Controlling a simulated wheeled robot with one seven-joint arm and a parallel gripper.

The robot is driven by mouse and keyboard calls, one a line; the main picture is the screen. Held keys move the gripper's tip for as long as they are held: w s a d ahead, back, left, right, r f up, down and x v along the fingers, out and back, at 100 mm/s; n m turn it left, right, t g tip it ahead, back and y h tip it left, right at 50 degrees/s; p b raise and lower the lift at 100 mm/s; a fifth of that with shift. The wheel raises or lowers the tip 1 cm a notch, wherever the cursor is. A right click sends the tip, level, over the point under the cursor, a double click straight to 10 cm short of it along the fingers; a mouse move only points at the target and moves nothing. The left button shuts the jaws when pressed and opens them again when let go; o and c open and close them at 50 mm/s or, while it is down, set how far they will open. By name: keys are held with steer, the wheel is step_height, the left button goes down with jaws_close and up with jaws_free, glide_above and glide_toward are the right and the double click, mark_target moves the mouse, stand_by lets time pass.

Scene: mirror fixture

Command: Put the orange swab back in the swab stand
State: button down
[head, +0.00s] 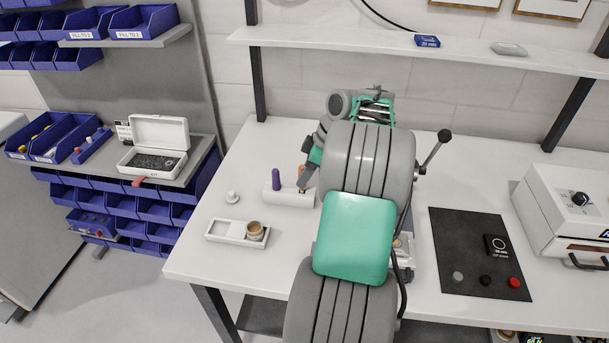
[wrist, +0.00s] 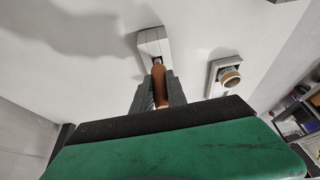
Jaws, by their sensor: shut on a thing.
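The swab stand (head: 287,197) is a low white block on the bench, left of my arm in the head view. A purple swab (head: 277,180) stands upright in its left part. My gripper (head: 306,177) is at the stand's right part, shut on the orange swab (head: 302,171). In the wrist view the orange swab (wrist: 160,84) is between the dark fingers of my gripper (wrist: 159,90), with its far end at a dark opening in the stand (wrist: 152,42). I cannot tell how deep it sits. The stand's other end is hidden there.
A white tray (head: 224,230) with a beige round jar (head: 254,230) lies in front of the stand. A small white knobbed piece (head: 232,197) stands to its left. A dark mat (head: 462,240) with small items and a white box device (head: 570,205) are at the right.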

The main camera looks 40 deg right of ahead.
steer(key=shift+f+b, duration=0.95)
steer(key=shift+f, duration=0.2)
steer(key=c, duration=1.3)
jaws_free()
steer(key=shift+o, duration=0.2)
steer(key=shift+r, duration=0.1)
steer(key=p+v, duration=0.1)
steer(key=v, duration=0.6)
steer(key=shift+s+r, duration=0.2)
steer(key=shift+r, duration=0.1)
steer(key=shift+d, duration=0.1)
